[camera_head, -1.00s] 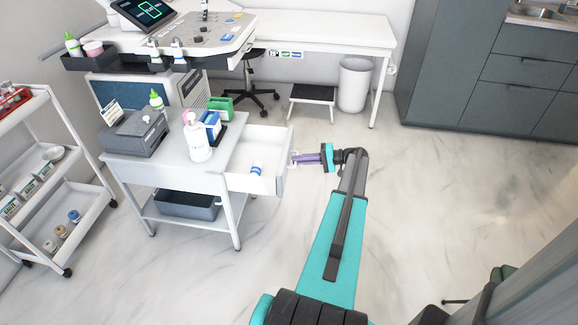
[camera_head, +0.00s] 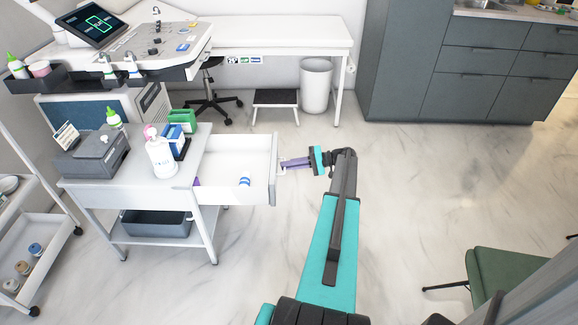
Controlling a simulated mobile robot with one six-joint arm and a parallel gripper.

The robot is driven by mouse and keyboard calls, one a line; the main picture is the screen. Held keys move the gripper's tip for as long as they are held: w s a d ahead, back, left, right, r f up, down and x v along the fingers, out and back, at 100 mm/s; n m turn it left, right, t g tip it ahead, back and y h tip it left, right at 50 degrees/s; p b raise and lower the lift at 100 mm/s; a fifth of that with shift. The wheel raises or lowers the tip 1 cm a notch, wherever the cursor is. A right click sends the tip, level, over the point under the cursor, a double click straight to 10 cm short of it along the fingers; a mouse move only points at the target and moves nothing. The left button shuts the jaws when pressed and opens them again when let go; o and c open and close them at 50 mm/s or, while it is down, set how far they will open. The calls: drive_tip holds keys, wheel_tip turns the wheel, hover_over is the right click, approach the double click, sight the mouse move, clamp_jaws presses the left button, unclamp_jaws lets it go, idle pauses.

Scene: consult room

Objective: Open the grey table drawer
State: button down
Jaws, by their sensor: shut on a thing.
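The grey table (camera_head: 180,180) stands at the left of the middle with its drawer (camera_head: 240,189) pulled out to the right. The drawer is open, and its inside shows a small white and blue item (camera_head: 244,181) and a bit of something purple (camera_head: 197,182) near the table side. My gripper (camera_head: 284,164) is at the drawer's front panel (camera_head: 275,168), on its right side. It is shut on the drawer handle (camera_head: 281,170), which is small and mostly hidden by the fingers.
On the table top stand a white pump bottle (camera_head: 160,155), a grey device (camera_head: 92,153) and small boxes (camera_head: 181,119). A white trolley (camera_head: 50,248) is at the left edge, and a green chair (camera_head: 505,277) is at the lower right. The floor right of my arm is clear.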

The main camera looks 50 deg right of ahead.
drive_tip(key=shift+w+d+r, duration=0.2)
drive_tip(key=shift+w, duration=0.05)
drive_tip(key=c, duration=2)
unclamp_jaws()
drive_tip(key=shift+o, duration=0.5)
drive_tip(key=shift+a+f, duration=0.15)
drive_tip(key=shift+a, duration=0.05)
drive_tip(key=shift+s+d, duration=0.1)
drive_tip(key=shift+s, duration=0.05)
drive_tip(key=v, duration=1.3)
drive_tip(key=shift+s+d, duration=0.2)
drive_tip(key=shift+s, duration=0.05)
